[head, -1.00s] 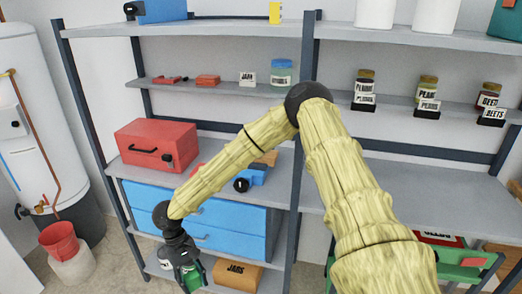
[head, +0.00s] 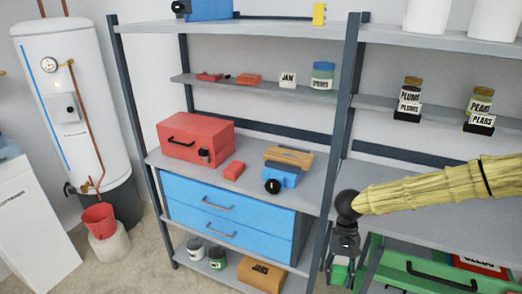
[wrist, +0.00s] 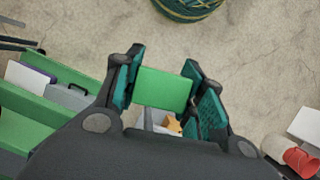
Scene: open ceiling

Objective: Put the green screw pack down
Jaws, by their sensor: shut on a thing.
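The green screw pack shows in the wrist view (wrist: 163,88) as a flat green block between the two fingers. My gripper (wrist: 163,92) is shut on it. In the head view my gripper (head: 340,280) points down at the lower middle, in front of the shelf post. A bit of the green pack (head: 341,262) shows between its dark fingers there. The pack appears held in the air, with concrete floor behind it in the wrist view.
A green case (head: 425,275) stands low on the right, close beside my gripper. Blue drawers (head: 215,208) and a red toolbox (head: 190,140) are on the left shelf unit. In the wrist view a coiled green hose (wrist: 188,8) lies on the floor.

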